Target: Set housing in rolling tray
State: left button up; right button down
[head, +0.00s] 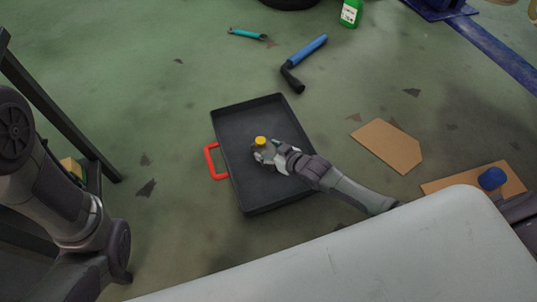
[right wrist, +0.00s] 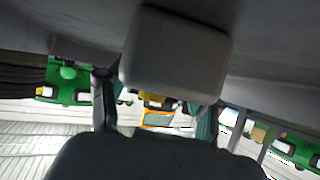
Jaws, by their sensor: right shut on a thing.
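The black rolling tray (head: 240,190) with a red handle (head: 213,161) on its left side lies on the green floor in the middle of the head view. My right gripper (head: 261,153) is over the tray and shut on the housing (head: 260,141), a small piece with a yellow top. I cannot tell whether the housing touches the tray floor. In the right wrist view, part of a yellow thing shows between the fingers (right wrist: 155,115), mostly hidden by the gripper's body. My left arm is at the left edge of the head view; its gripper is not visible.
A blue-and-black bent tool (head: 305,60) and a teal wrench (head: 247,34) lie behind the tray. A green bottle (head: 350,13) stands at the back. Flat cardboard (head: 388,145) lies to the right. A dark frame post (head: 60,105) rises at left. The tray looks otherwise empty.

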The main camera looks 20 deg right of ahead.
jog(key=shift+w+r, duration=0.1)
jog(key=shift+r, duration=0.1)
jog(key=shift+f, duration=0.15)
jog(key=shift+c, duration=1.1)
grip_release()
